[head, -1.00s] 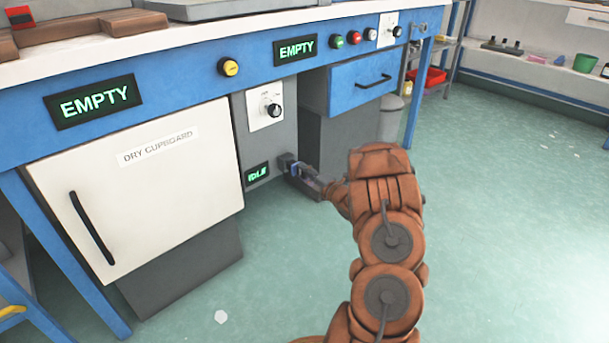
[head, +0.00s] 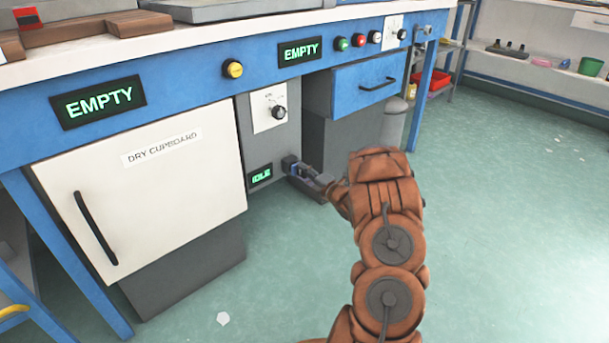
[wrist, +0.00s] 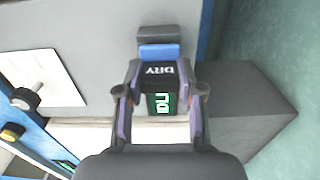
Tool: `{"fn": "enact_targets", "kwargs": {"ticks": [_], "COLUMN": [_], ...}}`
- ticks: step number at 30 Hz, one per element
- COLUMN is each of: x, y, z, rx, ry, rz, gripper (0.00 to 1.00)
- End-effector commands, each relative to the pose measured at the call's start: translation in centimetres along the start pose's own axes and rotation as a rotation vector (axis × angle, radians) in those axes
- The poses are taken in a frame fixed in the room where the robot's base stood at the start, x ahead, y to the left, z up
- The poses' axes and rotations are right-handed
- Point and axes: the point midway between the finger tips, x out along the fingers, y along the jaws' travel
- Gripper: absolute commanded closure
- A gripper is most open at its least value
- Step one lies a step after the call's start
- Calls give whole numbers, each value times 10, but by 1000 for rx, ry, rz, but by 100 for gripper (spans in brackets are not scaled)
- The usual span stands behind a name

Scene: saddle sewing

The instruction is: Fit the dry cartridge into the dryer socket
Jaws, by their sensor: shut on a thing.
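My gripper (head: 316,182) is low at the grey panel right of the dry cupboard. In the wrist view, its two fingers (wrist: 160,98) are shut on the sides of the dry cartridge (wrist: 157,71), which is dark with a white DRY label. A blue band (wrist: 158,51) lies just beyond the label, and a dark grey block (wrist: 158,33) that looks like the dryer socket lies past it. The blue part and the dark block (head: 288,162) also show in the head view, close together. I cannot tell how deep the cartridge sits. Green-lit characters show between the fingers, partly hidden.
A small IDLE display (head: 261,175) is just left of the block, with a knob panel (head: 269,108) above. The white dry cupboard (head: 140,200) is shut. Two larger displays (head: 98,102) read EMPTY. A blue drawer (head: 378,82) hangs to the right. The floor in front is open.

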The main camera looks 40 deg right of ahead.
Motion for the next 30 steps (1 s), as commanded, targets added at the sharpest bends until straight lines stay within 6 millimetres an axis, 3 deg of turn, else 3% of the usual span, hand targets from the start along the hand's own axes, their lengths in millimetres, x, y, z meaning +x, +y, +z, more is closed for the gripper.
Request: {"fn": "enact_targets", "kwargs": {"ticks": [25, 26, 30], "x": [12, 12, 12], "y": [1, 1, 0], "z": [0, 0, 0], "rx": [-1, -1, 0], "ry": [0, 0, 0], "rz": [1, 1, 1], "gripper": [100, 60, 46]}}
